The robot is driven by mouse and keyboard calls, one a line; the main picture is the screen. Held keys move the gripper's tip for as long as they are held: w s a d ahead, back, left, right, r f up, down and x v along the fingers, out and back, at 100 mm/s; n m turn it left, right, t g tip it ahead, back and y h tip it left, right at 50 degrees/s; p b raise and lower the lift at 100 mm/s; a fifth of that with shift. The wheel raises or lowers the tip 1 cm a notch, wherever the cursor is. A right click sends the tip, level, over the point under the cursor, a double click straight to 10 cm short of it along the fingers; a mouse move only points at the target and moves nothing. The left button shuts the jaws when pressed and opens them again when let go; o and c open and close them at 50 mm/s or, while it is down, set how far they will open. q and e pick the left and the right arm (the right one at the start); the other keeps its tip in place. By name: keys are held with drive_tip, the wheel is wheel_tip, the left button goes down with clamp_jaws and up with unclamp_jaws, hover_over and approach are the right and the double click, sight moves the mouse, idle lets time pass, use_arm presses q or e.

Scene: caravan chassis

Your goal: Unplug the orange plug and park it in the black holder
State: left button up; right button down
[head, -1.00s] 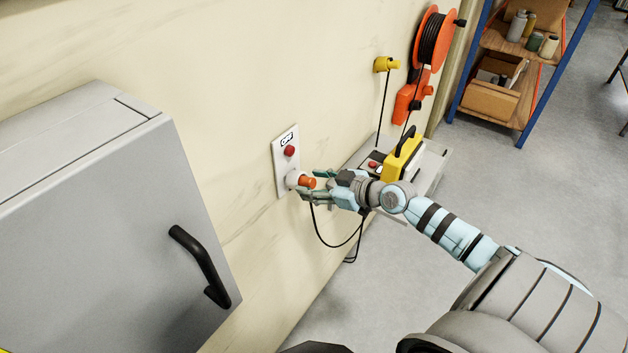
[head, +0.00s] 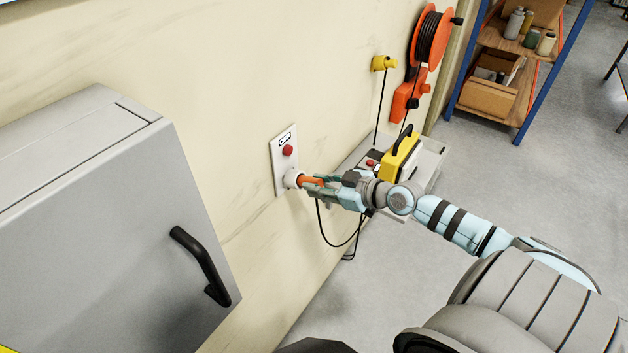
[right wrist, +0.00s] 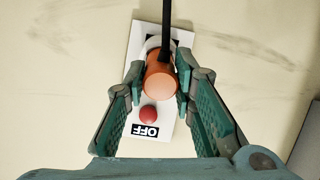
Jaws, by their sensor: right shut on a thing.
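The orange plug (head: 311,182) sits at the white socket (head: 293,178) on the wall plate (head: 279,162). It also shows in the right wrist view (right wrist: 160,82), with its black cable running up the picture. My right gripper (head: 314,186) is shut on the plug, with a finger on either side of it (right wrist: 162,86). A red button (head: 287,150) and an OFF label are on the same plate. I cannot make out a black holder for certain. My left gripper is not in view.
A grey cabinet (head: 90,230) with a black handle (head: 200,262) stands at the left. A shelf (head: 395,205) beyond the plate bears a yellow device (head: 399,158). An orange cable reel (head: 432,38) and a yellow wall fitting (head: 383,63) are farther back.

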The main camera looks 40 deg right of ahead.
sight(321, 185)
drive_tip(key=shift+p+v, duration=0.3)
drive_tip(key=shift+v, duration=1)
drive_tip(key=shift+s+d+r, duration=0.1)
drive_tip(key=shift+s, duration=0.3)
